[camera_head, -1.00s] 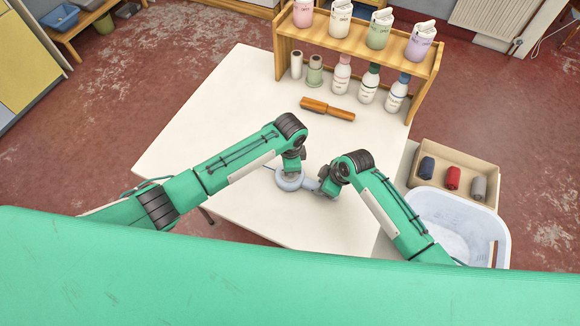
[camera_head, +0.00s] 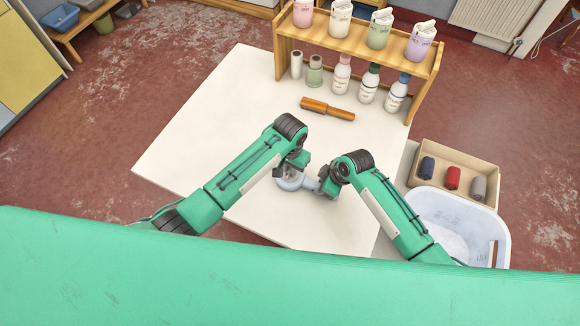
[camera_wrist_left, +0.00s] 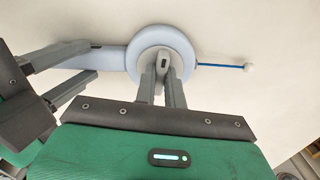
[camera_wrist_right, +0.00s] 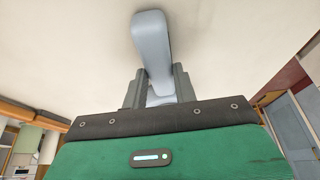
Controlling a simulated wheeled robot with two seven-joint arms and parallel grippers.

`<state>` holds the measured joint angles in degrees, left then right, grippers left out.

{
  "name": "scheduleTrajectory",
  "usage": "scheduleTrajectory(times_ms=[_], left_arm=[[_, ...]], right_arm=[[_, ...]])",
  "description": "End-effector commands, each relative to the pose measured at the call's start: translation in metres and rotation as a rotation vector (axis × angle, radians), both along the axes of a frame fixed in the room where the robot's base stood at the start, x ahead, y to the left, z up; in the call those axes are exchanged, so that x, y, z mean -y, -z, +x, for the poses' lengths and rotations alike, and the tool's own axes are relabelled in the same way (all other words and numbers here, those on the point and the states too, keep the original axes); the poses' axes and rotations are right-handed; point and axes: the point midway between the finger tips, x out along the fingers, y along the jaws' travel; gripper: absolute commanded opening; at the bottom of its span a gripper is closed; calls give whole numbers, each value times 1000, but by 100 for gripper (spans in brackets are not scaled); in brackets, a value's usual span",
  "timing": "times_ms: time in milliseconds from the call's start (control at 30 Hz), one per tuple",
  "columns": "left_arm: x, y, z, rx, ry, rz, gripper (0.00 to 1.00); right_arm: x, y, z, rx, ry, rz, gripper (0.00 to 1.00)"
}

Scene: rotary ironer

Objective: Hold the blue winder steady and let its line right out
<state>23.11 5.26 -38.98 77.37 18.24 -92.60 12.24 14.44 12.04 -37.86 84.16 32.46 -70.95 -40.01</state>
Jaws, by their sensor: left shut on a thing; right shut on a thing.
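The pale blue winder (camera_head: 289,184) has a round drum and a long handle, and is held over the white table. In the left wrist view its drum (camera_wrist_left: 141,48) shows from close up, with a short dark blue line (camera_wrist_left: 222,66) coming out at the right and ending in a small white bead (camera_wrist_left: 247,68). My left gripper (camera_head: 294,172) is shut on a small grey crank knob (camera_wrist_left: 162,66) at the drum's face. My right gripper (camera_head: 322,188) is shut on the winder's handle (camera_wrist_right: 153,48). The line is hidden in the head view.
An orange-brown wooden tool (camera_head: 327,109) lies behind the winder. A wooden shelf (camera_head: 365,47) with several bottles stands at the back. At the right are a cardboard box (camera_head: 478,156) with rolls and a white tub (camera_head: 503,222). The table's left half is clear.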

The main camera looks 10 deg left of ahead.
Motion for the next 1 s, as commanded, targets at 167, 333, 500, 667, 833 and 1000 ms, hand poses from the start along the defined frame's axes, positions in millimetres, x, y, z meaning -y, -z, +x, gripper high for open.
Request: scheduleTrajectory(times_ms=[167, 333, 500, 667, 833, 1000], left_arm=[[1, -1, 0, 1, -77, -3, 0], [0, -1, 1, 2, -118, -1, 0], [0, -1, 1, 1, -132, 0, 0], [0, -1, 1, 1, -134, 0, 0], [0, -1, 1, 1, -133, 0, 0], [0, 0, 0, 1, -133, 0, 34]], right_arm=[[0, 1, -1, -2, -1, 0, 1], [0, 1, -1, -2, -1, 0, 1], [0, 1, -1, -2, -1, 0, 1], [0, 1, -1, -2, -1, 0, 1], [0, 1, -1, -2, -1, 0, 1], [0, 1, -1, -2, -1, 0, 1]])
